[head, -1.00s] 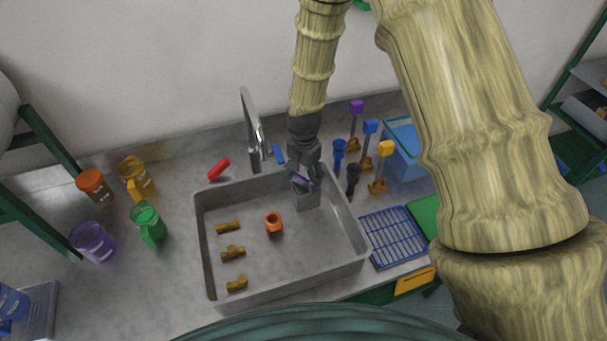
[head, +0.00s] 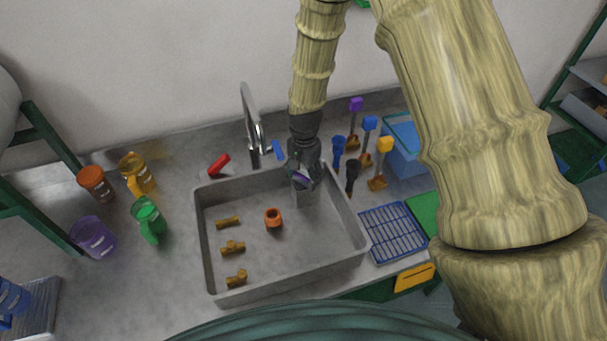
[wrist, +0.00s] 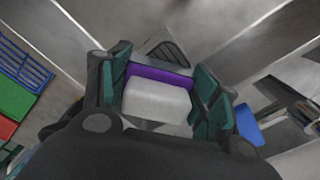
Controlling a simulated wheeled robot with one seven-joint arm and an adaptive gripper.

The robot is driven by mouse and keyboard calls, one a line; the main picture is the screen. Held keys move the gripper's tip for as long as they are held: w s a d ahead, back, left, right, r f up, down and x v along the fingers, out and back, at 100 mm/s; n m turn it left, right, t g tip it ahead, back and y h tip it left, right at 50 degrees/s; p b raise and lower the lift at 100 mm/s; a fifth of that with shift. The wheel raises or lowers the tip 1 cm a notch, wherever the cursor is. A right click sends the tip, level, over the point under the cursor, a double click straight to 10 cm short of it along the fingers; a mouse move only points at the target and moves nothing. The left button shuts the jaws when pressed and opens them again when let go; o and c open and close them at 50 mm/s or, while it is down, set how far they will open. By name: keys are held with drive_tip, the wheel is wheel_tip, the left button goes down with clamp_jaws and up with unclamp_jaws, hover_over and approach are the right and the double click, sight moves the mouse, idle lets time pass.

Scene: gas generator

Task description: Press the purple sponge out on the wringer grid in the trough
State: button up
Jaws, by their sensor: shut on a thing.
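My gripper (head: 303,175) is shut on the purple sponge (wrist: 160,77), over the back right corner of the grey trough (head: 205,235). In the wrist view the sponge shows as a purple band along a pale block, between the dark green finger pads of my gripper (wrist: 158,95). A dark slotted piece, seemingly the wringer grid (wrist: 172,50), shows just past the sponge. In the head view a grey block (head: 305,198) stands in the trough corner under my gripper. Whether the sponge touches the grid is hidden.
Several brass fittings (head: 232,247) and an orange ring-like part (head: 273,218) lie on the trough floor. The tap (head: 252,125) stands behind the trough. Upright brushes (head: 353,175) and a blue rack (head: 392,233) are to the right. Coloured jugs (head: 148,217) stand left.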

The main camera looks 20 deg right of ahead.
sight(304, 170)
drive_tip(key=shift+s+f, duration=0.2)
drive_tip(key=shift+f, duration=0.2)
idle(1.9)
drive_tip(key=shift+r, duration=0.15)
drive_tip(key=shift+w+r+p, duration=0.15)
drive_tip(key=shift+r+p, duration=2.1)
drive_tip(key=shift+r, duration=1.2)
drive_tip(key=shift+a, duration=0.1)
